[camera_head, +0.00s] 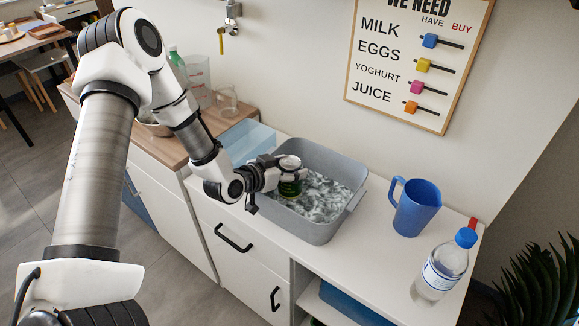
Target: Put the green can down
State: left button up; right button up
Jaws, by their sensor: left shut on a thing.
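The green can (289,188) shows in the head view at the left part of the grey tub, with a pale round top. My left gripper (286,174) reaches in from the left over the tub's rim and is shut around the can. The can looks upright. Its lower part is over or inside the tub, and I cannot tell whether it touches the contents. My right gripper is not in view.
The grey tub (318,232) holds a grey-white mottled filling and stands on the white counter (375,262). A blue jug (416,208) and a water bottle (443,268) stand to its right. A light blue box (246,139) is behind left. Bare counter lies between tub and jug.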

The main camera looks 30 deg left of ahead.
pick_arm(q)
jog(key=o, duration=1.5)
jog(key=shift+f, duration=0.1)
jog(key=shift+r+p, duration=0.3)
jog(key=shift+r, duration=0.05)
jog(key=p+v, duration=0.1)
jog(key=v, duration=0.5)
jog(key=shift+s, duration=0.1)
jog(key=p+v, duration=0.3)
jog(key=v, duration=0.2)
jog(key=shift+s+r+p, duration=0.1)
jog(key=shift+s+p, duration=0.2)
jog(key=shift+p, duration=0.1)
jog(key=shift+s, duration=0.1)
